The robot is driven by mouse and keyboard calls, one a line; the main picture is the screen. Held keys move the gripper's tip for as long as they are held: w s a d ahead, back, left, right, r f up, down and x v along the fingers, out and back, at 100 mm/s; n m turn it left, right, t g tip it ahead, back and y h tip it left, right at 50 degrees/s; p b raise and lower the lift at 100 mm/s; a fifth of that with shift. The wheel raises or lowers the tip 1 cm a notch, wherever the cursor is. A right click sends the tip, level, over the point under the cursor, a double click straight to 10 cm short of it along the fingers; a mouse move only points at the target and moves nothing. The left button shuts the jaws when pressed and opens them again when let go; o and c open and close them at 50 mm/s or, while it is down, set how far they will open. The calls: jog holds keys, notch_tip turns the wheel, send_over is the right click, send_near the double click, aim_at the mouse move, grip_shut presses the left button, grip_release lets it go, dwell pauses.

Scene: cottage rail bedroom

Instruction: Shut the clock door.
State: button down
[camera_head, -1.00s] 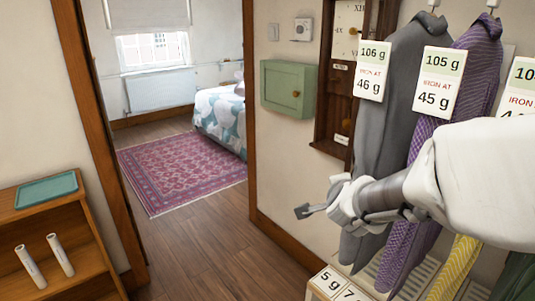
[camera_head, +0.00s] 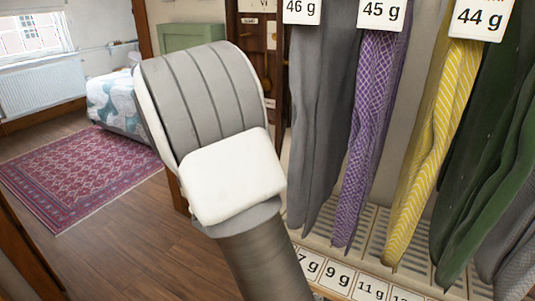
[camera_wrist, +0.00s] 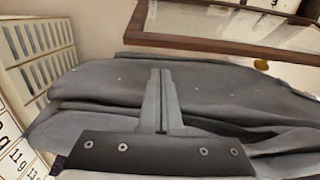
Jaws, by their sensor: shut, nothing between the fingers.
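The dark wooden wall clock (camera_head: 232,22) shows only in part in the head view, behind my arm and beside the grey garment. In the wrist view a brown-framed glass panel, which looks like the clock door (camera_wrist: 180,42), crosses the top and stands at an angle; a brass knob (camera_wrist: 261,65) is near it. How far the door stands open cannot be told. My gripper (camera_wrist: 161,72) is shut and empty, below the panel in the wrist view and apart from it in the picture. My arm hides the gripper in the head view.
A grey garment (camera_head: 322,130) hangs close by and fills the middle of the wrist view (camera_wrist: 90,90) behind my fingers. Purple (camera_head: 368,120) and yellow (camera_head: 430,130) garments hang farther right above a slatted rack (camera_head: 350,232). A green cabinet (camera_head: 190,36) is behind my arm.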

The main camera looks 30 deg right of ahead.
jog(key=x, duration=0.9)
jog(key=shift+d, duration=0.25)
jog(key=shift+w+a+r, duration=0.1)
jog(key=shift+w, duration=0.05)
